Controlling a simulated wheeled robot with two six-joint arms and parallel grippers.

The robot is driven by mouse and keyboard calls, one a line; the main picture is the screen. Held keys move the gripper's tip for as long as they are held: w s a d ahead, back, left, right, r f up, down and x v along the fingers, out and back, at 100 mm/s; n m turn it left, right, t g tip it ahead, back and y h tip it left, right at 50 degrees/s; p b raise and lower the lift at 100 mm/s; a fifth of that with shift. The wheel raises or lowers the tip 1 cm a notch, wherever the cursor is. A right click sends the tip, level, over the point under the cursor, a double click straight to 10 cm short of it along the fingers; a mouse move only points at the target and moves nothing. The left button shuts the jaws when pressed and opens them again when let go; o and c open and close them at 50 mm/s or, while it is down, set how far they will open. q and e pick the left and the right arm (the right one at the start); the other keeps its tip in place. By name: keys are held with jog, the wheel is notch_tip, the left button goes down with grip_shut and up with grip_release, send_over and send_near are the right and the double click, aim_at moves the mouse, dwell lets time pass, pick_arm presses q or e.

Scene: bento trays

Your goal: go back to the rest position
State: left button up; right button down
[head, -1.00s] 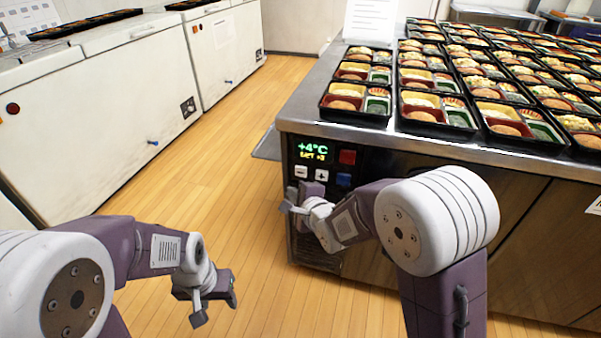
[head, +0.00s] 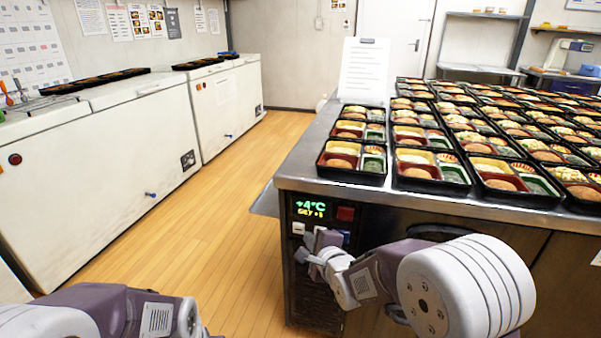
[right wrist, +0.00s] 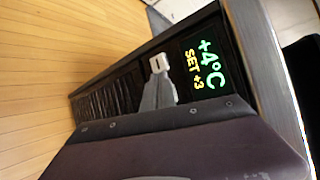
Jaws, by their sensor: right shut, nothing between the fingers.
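My right gripper (head: 303,252) is in front of the control panel on the near end of the steel counter, just below the white buttons. Its fingers are shut with nothing between them. In the right wrist view the fingers (right wrist: 158,94) point towards a white button (right wrist: 158,63); whether they touch it I cannot tell. The display (head: 311,208) reads +4°C and SET +3, and it shows also in the right wrist view (right wrist: 203,66). My left forearm is at the bottom left of the head view; its gripper is below the picture's edge.
The steel counter (head: 285,178) carries rows of filled bento trays (head: 353,160). A paper sign (head: 364,72) stands at its back left. White chest freezers (head: 95,170) line the left wall, with dark trays on top. The wooden floor (head: 220,230) between is clear.

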jog(key=s+d+f+n+g+h, duration=0.3)
jog(key=s+d+f+n+g, duration=0.3)
jog(key=s+d, duration=0.55)
jog(key=s+d+f+n+g, duration=0.1)
jog(key=s+f+n+g, duration=0.2)
jog(key=s+n, duration=0.35)
jog(key=s+f+n+g, duration=0.3)
jog(key=s+f+n, duration=0.15)
jog(key=s, duration=0.35)
notch_tip(320, 180, up, 36)
jog(key=n+p, duration=0.1)
jog(key=p, duration=3.4)
jog(key=shift+h, duration=0.3)
jog(key=shift+w+d+f, duration=0.1)
